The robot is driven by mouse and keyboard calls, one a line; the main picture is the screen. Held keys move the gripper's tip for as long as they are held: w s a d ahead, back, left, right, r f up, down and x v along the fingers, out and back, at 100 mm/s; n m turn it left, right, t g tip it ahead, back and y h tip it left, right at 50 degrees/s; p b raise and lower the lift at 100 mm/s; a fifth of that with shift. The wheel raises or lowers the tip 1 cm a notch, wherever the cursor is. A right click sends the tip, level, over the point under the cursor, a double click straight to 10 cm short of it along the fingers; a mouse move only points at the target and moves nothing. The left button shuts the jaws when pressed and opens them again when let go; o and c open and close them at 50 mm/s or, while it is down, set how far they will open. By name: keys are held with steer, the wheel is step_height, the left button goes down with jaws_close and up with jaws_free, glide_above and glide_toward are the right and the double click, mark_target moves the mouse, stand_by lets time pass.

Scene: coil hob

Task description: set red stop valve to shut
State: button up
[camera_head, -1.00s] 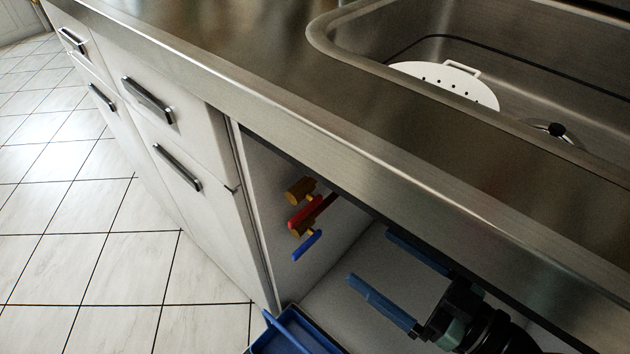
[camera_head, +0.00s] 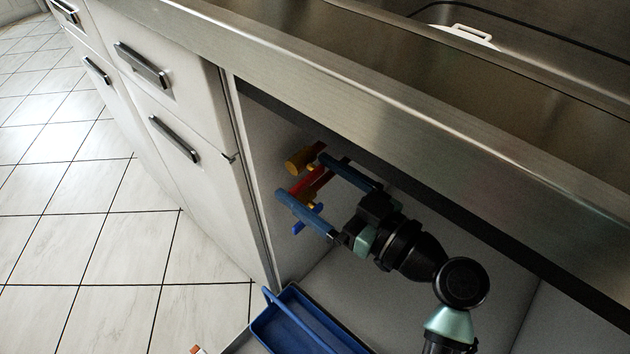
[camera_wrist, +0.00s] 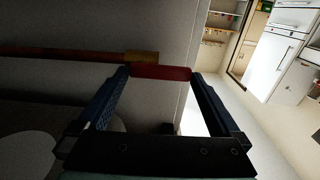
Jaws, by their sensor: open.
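The red stop valve's lever (camera_head: 313,182) is inside the open cabinet under the sink, near its left wall. In the wrist view the red lever (camera_wrist: 160,72) lies crosswise, with a brass piece (camera_wrist: 141,57) and a reddish pipe (camera_wrist: 60,54) to its left. My gripper (camera_head: 304,174) is open, with one blue finger on each side of the red lever. In the wrist view my gripper (camera_wrist: 158,75) has its fingertips near the two ends of the lever. I cannot tell whether either finger touches it. The fingers partly hide the valves in the head view.
A blue-handled valve (camera_head: 298,228) sits just below the red one, close to my lower finger. A brass fitting (camera_head: 298,161) is above. A blue toolbox-like tray (camera_head: 290,325) stands low in front. The steel counter edge (camera_head: 400,135) runs overhead.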

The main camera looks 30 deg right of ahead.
steer(key=c, duration=1)
